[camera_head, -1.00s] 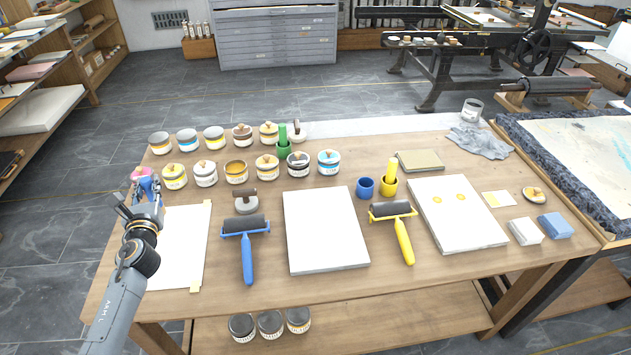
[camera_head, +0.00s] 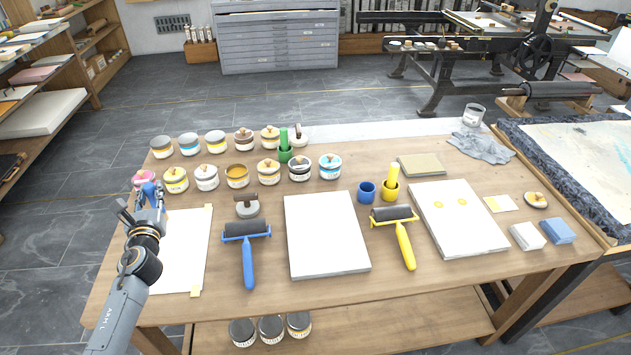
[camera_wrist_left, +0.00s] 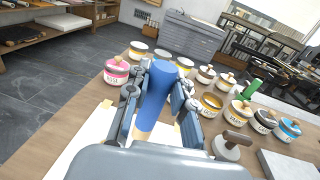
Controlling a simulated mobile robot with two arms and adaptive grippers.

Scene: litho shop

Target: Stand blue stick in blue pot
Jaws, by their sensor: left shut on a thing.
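My left gripper (camera_head: 150,194) is at the left end of the table, above the white sheet's upper left corner. It is shut on the blue stick (camera_wrist_left: 155,92), which shows between the fingers in the left wrist view, blue at its upper part and tan lower down. In the head view the stick is mostly hidden by the fingers. The blue pot (camera_head: 367,193) stands upright and empty in the middle right of the table, far to the right of the gripper. My right gripper is not in view.
A yellow pot (camera_head: 391,188) with a yellow stick stands right beside the blue pot. A green pot (camera_head: 285,154) holds a green stick among several ink tins. A pink tin (camera_wrist_left: 117,74) is close to the gripper. A blue roller (camera_head: 248,262) and white slab (camera_head: 325,235) lie between.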

